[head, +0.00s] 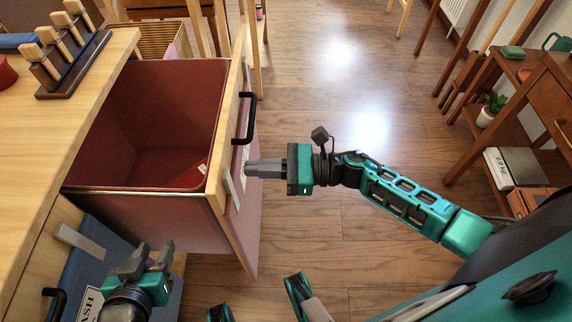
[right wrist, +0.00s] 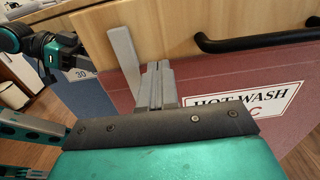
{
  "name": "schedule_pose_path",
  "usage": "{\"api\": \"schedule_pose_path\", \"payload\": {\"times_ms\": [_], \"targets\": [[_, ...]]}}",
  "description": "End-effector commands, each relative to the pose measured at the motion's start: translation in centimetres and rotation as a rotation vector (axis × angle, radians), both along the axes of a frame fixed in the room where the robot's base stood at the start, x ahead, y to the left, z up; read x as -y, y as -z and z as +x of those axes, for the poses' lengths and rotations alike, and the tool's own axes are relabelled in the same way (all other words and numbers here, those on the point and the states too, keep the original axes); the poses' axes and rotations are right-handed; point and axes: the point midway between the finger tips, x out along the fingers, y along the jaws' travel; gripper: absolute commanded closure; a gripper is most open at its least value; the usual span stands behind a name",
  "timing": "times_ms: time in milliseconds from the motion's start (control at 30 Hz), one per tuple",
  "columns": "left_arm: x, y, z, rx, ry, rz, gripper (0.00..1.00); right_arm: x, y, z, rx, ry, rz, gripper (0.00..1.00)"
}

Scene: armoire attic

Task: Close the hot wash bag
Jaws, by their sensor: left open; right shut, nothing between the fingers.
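The hot wash bag (head: 160,219) is a dark red, open-topped bag in a pull-out wooden frame, drawn out from the counter. Its wooden front panel has a black handle (head: 243,118) and a grey tab (head: 234,187). In the right wrist view its red front (right wrist: 215,88) carries a white "HOT WASH" label (right wrist: 262,102). My right gripper (head: 250,169) is shut and empty at the outer side of the front, near the tab; contact cannot be told. Its fingers (right wrist: 157,70) also show beside the tab.
A blue bag (head: 88,262) with a partly hidden label lies beside the hot wash bag at lower left. The wooden counter (head: 45,140) borders it, with a rack of pegs (head: 72,55). A wooden shelf unit (head: 520,90) stands right. Open floor (head: 350,110) lies between.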

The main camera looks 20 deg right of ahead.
Motion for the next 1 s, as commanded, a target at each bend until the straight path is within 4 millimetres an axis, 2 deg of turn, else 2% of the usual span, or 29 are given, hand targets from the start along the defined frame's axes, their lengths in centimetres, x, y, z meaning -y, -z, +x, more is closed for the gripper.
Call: {"api": "schedule_pose_path", "payload": {"times_ms": [100, 200, 767, 867, 1000], "targets": [[0.0, -0.1, 0.0, 0.000, 0.000, 0.000, 0.57, -1.5, 0.0, 0.6, 0.000, -0.001, 0.001, 1.00], [0.0, -0.1, 0.0, 0.001, -0.001, 0.000, 0.57, -2.1, 0.0, 0.9, 0.000, 0.000, 0.000, 1.00], [-0.1, -0.1, 0.5, 0.010, -0.002, 0.001, 0.57, -2.9, 0.1, 1.2, 0.001, -0.001, 0.000, 1.00], [-0.1, 0.3, 0.4, 0.010, -0.002, 0.001, 0.57, -3.6, 0.1, 1.5, 0.002, 0.000, 0.001, 1.00], [0.0, 1.2, 0.4, 0.010, -0.002, 0.000, 0.57, -5.8, 0.2, 2.4, 0.004, -0.002, 0.003, 1.00]]}}
